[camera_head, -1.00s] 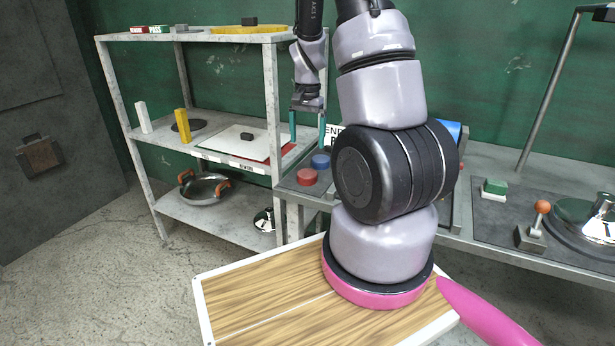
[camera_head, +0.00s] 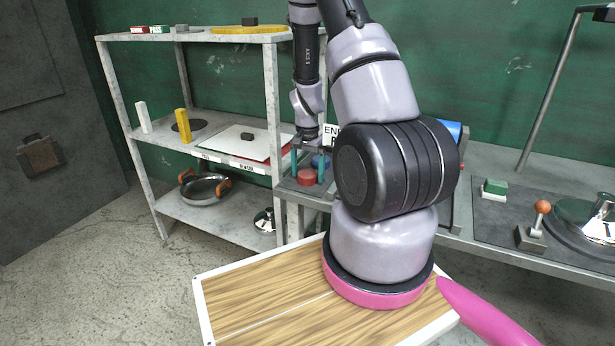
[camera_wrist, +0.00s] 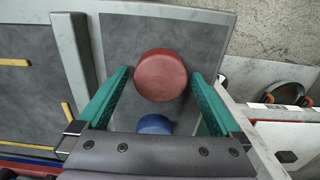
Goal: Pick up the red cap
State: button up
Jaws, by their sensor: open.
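The red cap (camera_head: 307,177) is a short round disc on the grey bench surface beside the shelf. In the wrist view the red cap (camera_wrist: 161,75) lies between the tips of my gripper (camera_wrist: 160,82), whose green fingers stand apart on its left and right with a gap on each side. In the head view my gripper (camera_head: 308,166) points down over the cap, a teal finger at either side. A blue cap (camera_wrist: 155,124) sits behind it, partly hidden by the gripper body; it also shows in the head view (camera_head: 319,160), partly covered.
A grey metal shelf (camera_head: 275,105) stands just left of my gripper, holding a white board (camera_head: 222,143), a yellow block (camera_head: 183,126) and a pan (camera_head: 203,190). The bench on the right carries a green-and-white block (camera_head: 494,188) and an orange-knobbed lever (camera_head: 541,207). A sign stands behind my gripper.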

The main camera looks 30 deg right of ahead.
jog(key=c, duration=1.2)
jog(key=shift+r, duration=0.15)
